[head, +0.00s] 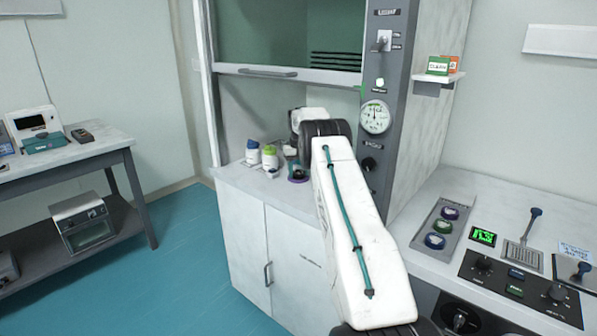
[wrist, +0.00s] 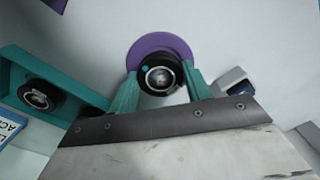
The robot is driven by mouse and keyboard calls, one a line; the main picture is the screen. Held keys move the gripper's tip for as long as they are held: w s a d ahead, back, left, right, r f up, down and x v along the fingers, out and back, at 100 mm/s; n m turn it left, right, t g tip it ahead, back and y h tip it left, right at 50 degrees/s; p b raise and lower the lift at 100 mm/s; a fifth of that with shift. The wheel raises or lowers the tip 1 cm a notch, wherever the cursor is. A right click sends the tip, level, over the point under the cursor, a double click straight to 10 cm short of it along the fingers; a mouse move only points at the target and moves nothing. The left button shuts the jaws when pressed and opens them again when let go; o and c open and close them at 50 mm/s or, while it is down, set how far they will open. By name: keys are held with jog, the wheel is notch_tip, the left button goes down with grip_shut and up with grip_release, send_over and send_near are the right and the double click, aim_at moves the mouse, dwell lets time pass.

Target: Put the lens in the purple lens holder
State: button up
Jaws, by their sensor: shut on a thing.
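The lens (wrist: 160,76), a round glass in a black rim, is between the two teal fingers of my gripper (wrist: 161,80) in the wrist view. The fingers are shut on its rim. The purple lens holder (wrist: 161,41) shows as a purple disc directly behind the lens; the lens hides its middle. I cannot tell whether the lens touches it. In the head view a small purple piece (head: 298,180) shows on the fume hood's worktop below the end of my arm; my gripper is mostly hidden there.
In the wrist view a teal frame with a round black-rimmed piece (wrist: 40,95) stands at left, and a dark blue and white object (wrist: 236,82) at right. White bottles with a blue (head: 252,152) and a green part (head: 270,157) stand left of my arm's end. The hood sash is raised.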

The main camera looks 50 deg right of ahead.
aim_at(298, 172)
jog(key=o, duration=1.1)
notch_tip(298, 172, up, 12)
